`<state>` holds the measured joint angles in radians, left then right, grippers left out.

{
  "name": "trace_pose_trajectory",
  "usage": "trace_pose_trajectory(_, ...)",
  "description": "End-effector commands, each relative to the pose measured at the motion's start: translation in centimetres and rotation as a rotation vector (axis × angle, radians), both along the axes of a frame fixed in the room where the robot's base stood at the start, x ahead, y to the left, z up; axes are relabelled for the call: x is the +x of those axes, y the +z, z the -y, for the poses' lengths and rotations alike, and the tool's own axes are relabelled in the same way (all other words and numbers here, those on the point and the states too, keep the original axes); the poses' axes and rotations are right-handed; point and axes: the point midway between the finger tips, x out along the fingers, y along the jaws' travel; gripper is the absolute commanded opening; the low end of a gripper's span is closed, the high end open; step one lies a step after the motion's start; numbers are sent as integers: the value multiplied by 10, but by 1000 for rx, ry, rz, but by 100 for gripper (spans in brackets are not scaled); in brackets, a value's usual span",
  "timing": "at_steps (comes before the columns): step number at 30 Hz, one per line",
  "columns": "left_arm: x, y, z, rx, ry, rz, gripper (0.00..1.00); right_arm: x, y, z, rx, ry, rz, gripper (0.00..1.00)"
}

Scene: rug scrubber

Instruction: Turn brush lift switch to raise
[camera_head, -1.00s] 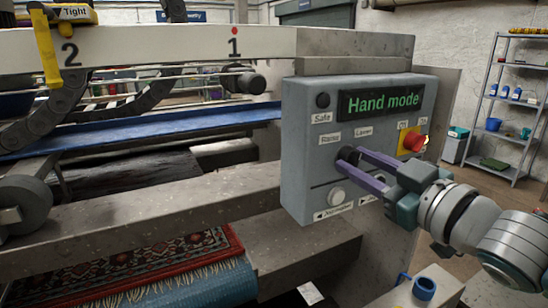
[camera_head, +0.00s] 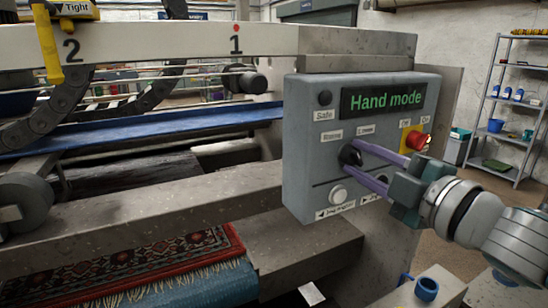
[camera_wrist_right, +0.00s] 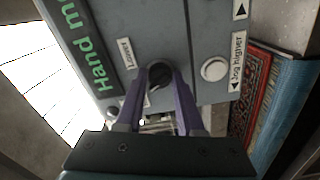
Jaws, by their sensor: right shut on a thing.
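The brush lift switch is a black knob (camera_head: 349,156) on the grey control panel (camera_head: 312,175). Labels above it, small and blurred, sit left and right of it. My right gripper (camera_head: 350,157) reaches in from the right, its two purple fingers on either side of the knob, shut on it. In the right wrist view the knob (camera_wrist_right: 160,74) sits between the fingertips (camera_wrist_right: 160,80), near a "Lower" label. Which way the knob points is hard to tell, as the fingers partly cover it. The display (camera_head: 382,101) reads "Hand mode". My left gripper is not in view.
A white button (camera_head: 338,197) sits just below the knob; a red stop button (camera_head: 418,141) on yellow is to the right. A steel beam (camera_head: 150,228) and a red patterned rug (camera_head: 150,262) lie left of the panel. A shelf (camera_head: 505,110) stands far back right.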

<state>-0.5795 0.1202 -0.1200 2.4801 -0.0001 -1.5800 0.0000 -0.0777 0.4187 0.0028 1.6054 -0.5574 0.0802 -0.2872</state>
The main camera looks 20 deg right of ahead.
Motion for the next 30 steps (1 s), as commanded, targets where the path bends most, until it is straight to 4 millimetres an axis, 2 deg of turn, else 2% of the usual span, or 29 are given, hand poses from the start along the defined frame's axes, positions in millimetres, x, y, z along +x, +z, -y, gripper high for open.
trace_pose_trajectory(10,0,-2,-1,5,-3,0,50,0,1,-1,-131,2,12,0)
trace_pose_trajectory(26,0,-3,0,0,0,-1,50,0,1,0,-153,2,14,0)
trace_pose_trajectory(27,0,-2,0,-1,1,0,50,0,1,0,-153,2,14,41)
trace_pose_trajectory(30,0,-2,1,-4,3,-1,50,0,1,0,-152,2,13,53)
